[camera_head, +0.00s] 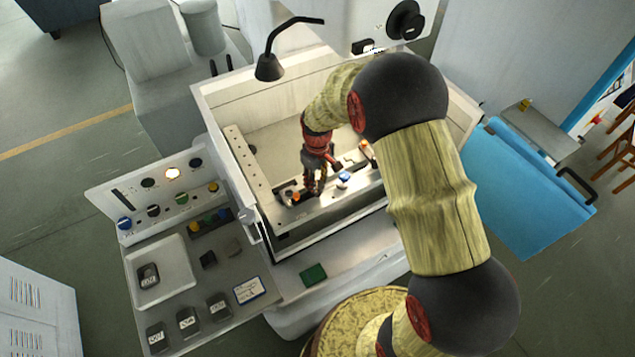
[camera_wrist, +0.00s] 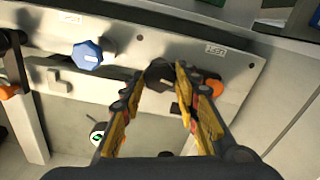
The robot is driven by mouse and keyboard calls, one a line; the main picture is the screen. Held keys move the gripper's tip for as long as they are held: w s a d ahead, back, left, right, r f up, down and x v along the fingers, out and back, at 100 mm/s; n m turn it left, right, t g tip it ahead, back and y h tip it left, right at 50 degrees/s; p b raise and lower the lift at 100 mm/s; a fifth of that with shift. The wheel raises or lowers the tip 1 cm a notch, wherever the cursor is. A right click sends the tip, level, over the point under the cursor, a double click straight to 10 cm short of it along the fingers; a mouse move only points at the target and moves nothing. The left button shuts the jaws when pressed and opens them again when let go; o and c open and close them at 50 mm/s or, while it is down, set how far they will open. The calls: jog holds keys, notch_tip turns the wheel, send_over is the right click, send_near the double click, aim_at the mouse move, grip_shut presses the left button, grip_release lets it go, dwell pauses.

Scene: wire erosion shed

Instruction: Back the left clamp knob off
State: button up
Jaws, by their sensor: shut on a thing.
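The left clamp knob is a dark round knob (camera_wrist: 158,72) on a pale metal clamp bar (camera_wrist: 130,45); it sits between my fingertips in the wrist view. My gripper (camera_head: 312,190) is shut on it, coming down from above inside the machine tank. The fingers (camera_wrist: 160,80) flank the knob on both sides and hide part of its rim. An orange part (camera_wrist: 215,88) sits beside the right finger in the wrist view. A blue knob (camera_wrist: 88,55) is farther left there and clear of my gripper; it also shows in the head view (camera_head: 344,177).
The tank walls (camera_head: 222,105) surround my gripper. A black lamp (camera_head: 270,66) hangs over the far rim. A control panel (camera_head: 165,195) and a bench with a white tray (camera_head: 165,290) stand at left. A blue cart (camera_head: 530,195) stands at right.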

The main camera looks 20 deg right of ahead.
jog(key=shift+n, duration=0.6)
jog(key=o, duration=1.1)
jog(key=shift+o, duration=0.3)
jog(key=shift+r, duration=0.1)
notch_tip(320, 180, up, 12)
dwell(0.4)
